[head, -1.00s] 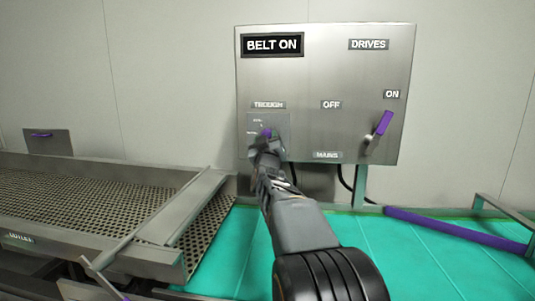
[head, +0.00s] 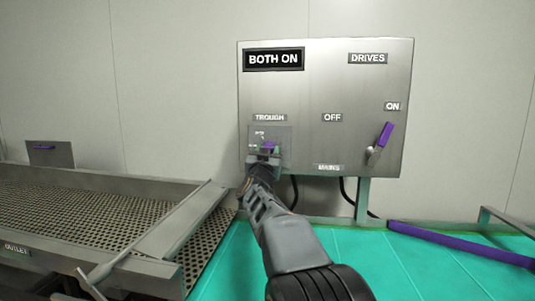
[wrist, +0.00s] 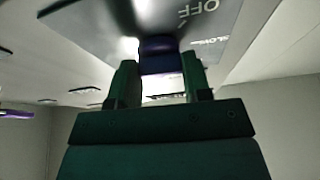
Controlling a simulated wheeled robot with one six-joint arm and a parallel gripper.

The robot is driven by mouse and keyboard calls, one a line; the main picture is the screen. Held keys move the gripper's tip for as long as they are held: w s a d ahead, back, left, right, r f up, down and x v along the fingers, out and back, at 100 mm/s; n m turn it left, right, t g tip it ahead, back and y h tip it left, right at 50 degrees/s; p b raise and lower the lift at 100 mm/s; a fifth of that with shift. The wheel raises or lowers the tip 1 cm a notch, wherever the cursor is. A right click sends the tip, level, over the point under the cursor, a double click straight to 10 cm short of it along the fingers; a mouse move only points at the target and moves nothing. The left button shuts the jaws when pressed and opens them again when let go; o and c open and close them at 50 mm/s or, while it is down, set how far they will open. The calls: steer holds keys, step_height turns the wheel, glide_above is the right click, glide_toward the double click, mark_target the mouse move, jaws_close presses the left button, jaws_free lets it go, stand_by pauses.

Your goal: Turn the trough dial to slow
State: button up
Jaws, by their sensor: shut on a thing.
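The trough dial is a purple knob (head: 269,147) on a small square plate (head: 284,135) under the TROUGH label, low on the left of the grey control box. My gripper (head: 264,158) is at the dial from below and hides part of it in the head view. In the wrist view the two fingers (wrist: 161,84) stand on either side of the purple dial (wrist: 158,50), shut on it. The plate there shows OFF and SLOW lettering. Which mark the dial points to cannot be made out. The display (head: 274,59) reads BOTH ON.
A purple mains lever (head: 384,135) sits at the right of the control box (head: 330,75), tilted toward ON. Below are a green belt (head: 330,240) with a purple bar (head: 460,243) and, at left, a perforated metal trough (head: 90,202). The wall behind is plain.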

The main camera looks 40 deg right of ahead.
steer(key=o, duration=0.9)
steer(key=b+v, duration=0.3)
steer(key=v, duration=1)
steer(key=shift+s+a+f+b, duration=0.15)
steer(key=shift+s+a+b, duration=0.1)
steer(key=shift+b, duration=0.05)
